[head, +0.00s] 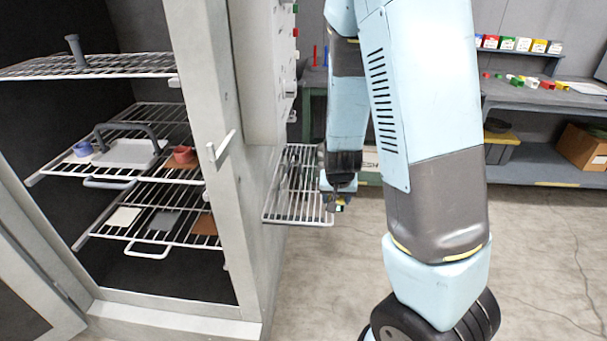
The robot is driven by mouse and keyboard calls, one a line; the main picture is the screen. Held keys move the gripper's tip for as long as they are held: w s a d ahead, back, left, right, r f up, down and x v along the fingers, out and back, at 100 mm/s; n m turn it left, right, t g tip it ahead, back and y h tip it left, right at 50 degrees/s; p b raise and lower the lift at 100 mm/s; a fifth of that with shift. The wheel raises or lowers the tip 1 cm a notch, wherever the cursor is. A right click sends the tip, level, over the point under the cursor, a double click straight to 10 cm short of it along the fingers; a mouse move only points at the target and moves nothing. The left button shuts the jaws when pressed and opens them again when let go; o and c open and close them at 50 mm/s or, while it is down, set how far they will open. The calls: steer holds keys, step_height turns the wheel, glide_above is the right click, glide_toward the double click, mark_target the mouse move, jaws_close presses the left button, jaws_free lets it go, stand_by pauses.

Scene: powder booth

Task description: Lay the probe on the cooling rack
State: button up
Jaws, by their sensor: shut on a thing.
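The cooling rack (283,207) is a wire shelf on the right side of the oven cabinet, and it looks empty. My gripper (336,204) is at the rack's right front edge, small and dark in this view. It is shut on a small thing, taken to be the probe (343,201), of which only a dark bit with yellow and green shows. Most of the probe is hidden or too small to make out. I cannot tell whether it touches the rack.
The open oven (175,310) at left has wire shelves holding a grey tray (128,153), a blue cup (83,149), a red cup (183,155) and flat coloured plates. A bench (520,95) with small coloured boxes stands at the back right. The floor at right is clear.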

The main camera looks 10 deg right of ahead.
steer(key=w+f, duration=0.4)
steer(key=w, duration=0.5)
glide_toward(319, 204)
steer(key=shift+w+d+f, duration=0.15)
steer(key=shift+w+f, duration=0.25)
steer(key=shift+f, duration=0.05)
steer(key=shift+w+d+f, duration=0.2)
steer(key=shift+w+f, duration=0.2)
steer(key=shift+f, duration=0.1)
steer(key=shift+w+f, duration=0.3)
steer(key=shift+f, duration=1.5)
steer(key=shift+f, duration=0.1)
steer(key=o, duration=1.1)
steer(key=shift+o, duration=0.2)
